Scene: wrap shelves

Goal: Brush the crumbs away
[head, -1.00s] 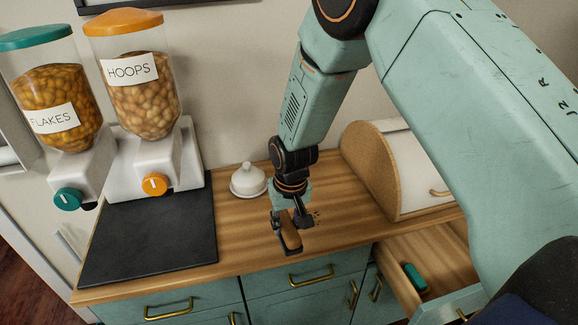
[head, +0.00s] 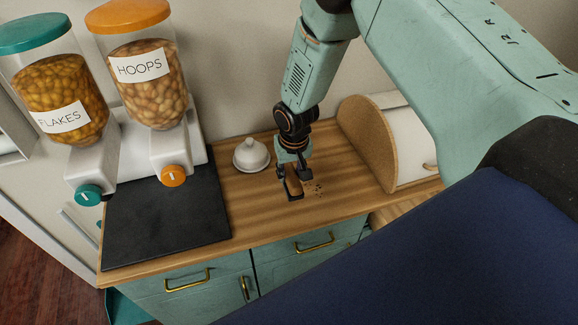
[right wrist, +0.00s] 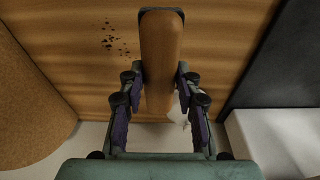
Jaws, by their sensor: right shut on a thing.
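Dark crumbs (head: 315,188) lie in a small patch on the wooden counter, just right of my right gripper (head: 292,188). They also show in the right wrist view (right wrist: 113,41), left of the held thing. My right gripper is shut on a wooden brush handle (right wrist: 162,55), held between both fingers. The brush (head: 294,187) is mostly hidden by the fingers in the head view. Its bristles cannot be made out, and I cannot tell whether it touches the counter. My left gripper is not in view.
A white lidded dish (head: 251,155) stands close left of the gripper. A bread bin (head: 368,140) stands to the right. A black mat (head: 165,222) lies left, below two cereal dispensers (head: 150,85). The counter's front strip (head: 260,225) is clear.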

